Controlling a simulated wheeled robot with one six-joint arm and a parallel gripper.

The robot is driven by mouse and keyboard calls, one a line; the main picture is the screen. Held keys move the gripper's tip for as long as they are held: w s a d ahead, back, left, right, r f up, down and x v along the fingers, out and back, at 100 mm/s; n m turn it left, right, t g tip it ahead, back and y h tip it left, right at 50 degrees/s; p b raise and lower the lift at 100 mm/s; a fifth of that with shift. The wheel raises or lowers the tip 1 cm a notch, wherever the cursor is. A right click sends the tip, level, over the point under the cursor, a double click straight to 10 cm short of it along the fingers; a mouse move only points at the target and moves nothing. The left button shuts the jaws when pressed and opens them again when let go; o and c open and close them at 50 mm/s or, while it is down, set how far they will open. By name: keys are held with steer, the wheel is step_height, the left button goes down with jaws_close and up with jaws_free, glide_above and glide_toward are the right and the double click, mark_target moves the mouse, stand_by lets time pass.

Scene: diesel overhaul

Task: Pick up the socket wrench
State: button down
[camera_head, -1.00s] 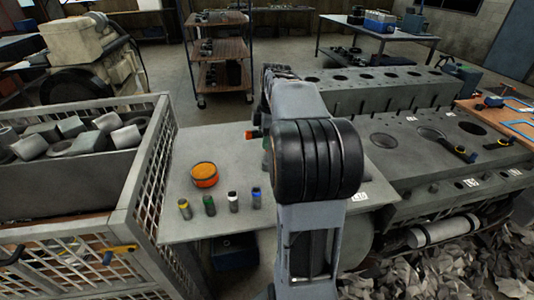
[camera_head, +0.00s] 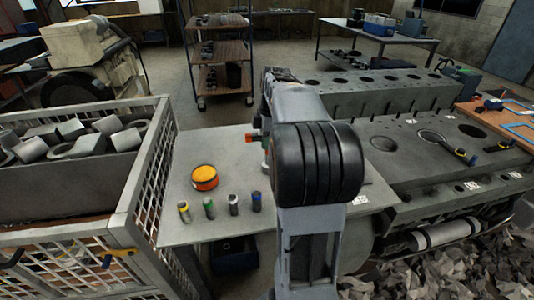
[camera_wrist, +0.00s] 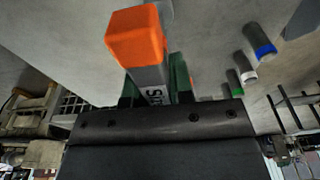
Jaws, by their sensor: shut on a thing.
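The socket wrench (camera_wrist: 150,72), as far as I can tell, is a grey bar with dark lettering and a square orange end. It stands between the green fingers of my gripper (camera_wrist: 157,88) in the wrist view. The gripper is shut on the bar, and the orange end points out past the fingertips. In the head view only a small orange end (camera_head: 252,137) shows left of my arm, above the grey table (camera_head: 225,150). My arm hides the gripper and the rest of the wrench there. Whether it touches the table is unclear.
Several short cylinders with coloured bands (camera_head: 232,204) and a round orange tin (camera_head: 204,178) stand on the table. A mesh crate of metal parts (camera_head: 140,190) is at the left. A large engine block (camera_head: 420,175) is at the right, with yellow-and-black tools (camera_head: 459,155) on it.

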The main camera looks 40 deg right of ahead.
steer(key=shift+r, duration=0.15)
steer(key=shift+r, duration=0.65)
steer(key=s+d+r, duration=0.7)
steer(key=s+r, duration=0.4)
steer(key=shift+s+d+r, duration=0.25)
steer(key=shift+s+d, duration=0.1)
steer(key=shift+s, duration=0.05)
steer(key=c, duration=1.5)
jaws_free()
jaws_close()
steer(key=shift+a, duration=0.1)
